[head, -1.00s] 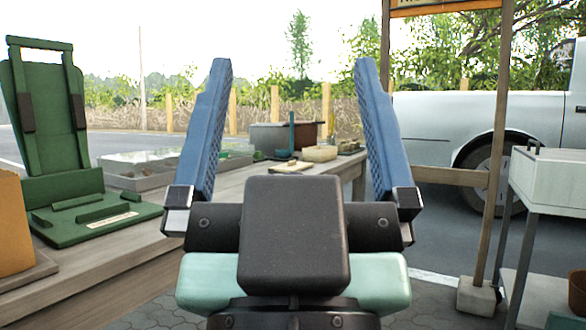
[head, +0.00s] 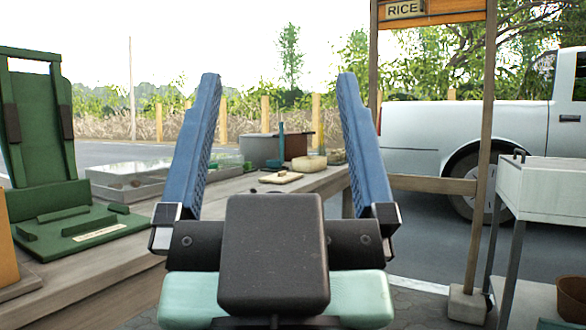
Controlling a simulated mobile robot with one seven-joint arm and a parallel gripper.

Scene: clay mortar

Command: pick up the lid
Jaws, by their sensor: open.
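My gripper (head: 280,145) is open and empty in the middle of the head view, its two blue fingers pointing up and away, wide apart. Between the fingers, farther off on the wooden table (head: 95,285), is a group of small things. A flat tan piece (head: 281,178) lies there with a small dark thing on it. A pale, round, bowl-like thing (head: 305,165) stands just behind it. A grey container (head: 258,150) and a brown one (head: 295,147) stand at the back. I cannot tell which of these is the lid.
A green stand (head: 40,150) and a clear-covered tray (head: 135,180) are on the table at left. A wooden post (head: 482,170) on a block and a white cart (head: 552,190) stand at right. A pale truck (head: 430,140) is behind. Open ground shows between table and post.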

